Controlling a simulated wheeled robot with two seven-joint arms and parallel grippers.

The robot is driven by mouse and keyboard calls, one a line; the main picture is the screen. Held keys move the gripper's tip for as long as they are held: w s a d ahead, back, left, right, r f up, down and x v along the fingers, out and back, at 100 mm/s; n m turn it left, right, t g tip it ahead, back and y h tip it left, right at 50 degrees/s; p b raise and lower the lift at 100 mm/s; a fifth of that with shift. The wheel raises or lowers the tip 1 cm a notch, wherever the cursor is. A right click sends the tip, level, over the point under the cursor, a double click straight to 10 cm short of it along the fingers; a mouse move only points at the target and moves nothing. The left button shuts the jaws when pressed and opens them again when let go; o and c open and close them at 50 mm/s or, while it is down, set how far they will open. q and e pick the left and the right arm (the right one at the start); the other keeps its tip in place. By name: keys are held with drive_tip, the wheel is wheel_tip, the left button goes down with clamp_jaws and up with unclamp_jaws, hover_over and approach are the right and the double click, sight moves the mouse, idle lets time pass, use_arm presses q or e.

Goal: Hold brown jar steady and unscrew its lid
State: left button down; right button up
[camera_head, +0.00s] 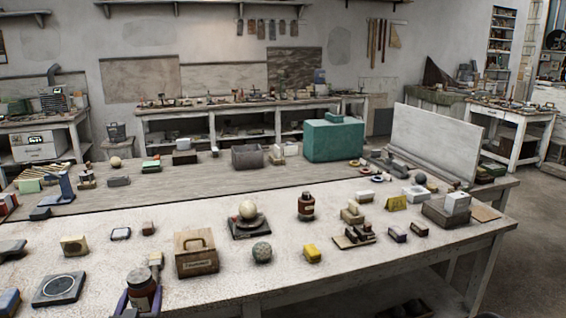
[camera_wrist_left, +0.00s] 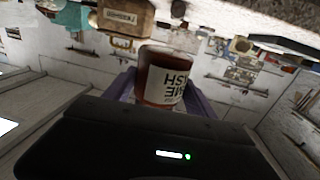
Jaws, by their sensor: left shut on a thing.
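A brown jar (camera_head: 141,282) with a pale label is at the bottom left of the head view, near the front edge of the table. My left gripper (camera_head: 139,297) is shut on it, with a purple finger on each side. The jar (camera_wrist_left: 165,76) also shows in the left wrist view, between the purple fingers of my left gripper (camera_wrist_left: 163,92), its printed label upside down. I cannot clearly make out the lid. A second brown bottle (camera_head: 306,207) with a dark cap stands farther back, apart from my gripper. My right gripper is not in view.
A wooden box (camera_head: 196,253) with a handle stands right of the held jar. An upright brush-like thing (camera_head: 156,262) is close behind it. A dark square plate (camera_head: 60,288) lies to the left.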

use_arm(q)
drive_tip(key=s+d+f+m+h, duration=0.1)
drive_tip(key=s+d+m+h, duration=0.1)
drive_tip(key=d, duration=1.5)
drive_tip(key=shift+f+h, duration=0.35)
drive_tip(key=shift+h, duration=0.55)
drive_tip(key=shift+d, duration=0.1)
drive_tip(key=s+d+f+m+g+h, duration=0.2)
drive_tip(key=s+d+f+m+h, duration=0.1)
drive_tip(key=d, duration=0.4)
drive_tip(key=s+d+f+m+g+h, duration=0.1)
drive_tip(key=s+d+f+m+h, duration=0.3)
drive_tip(key=s+d+h, duration=0.3)
drive_tip(key=shift+s+d+m+g+h, duration=0.4)
drive_tip(key=shift+d+m+h, duration=0.3)
drive_tip(key=shift+h, duration=0.1)
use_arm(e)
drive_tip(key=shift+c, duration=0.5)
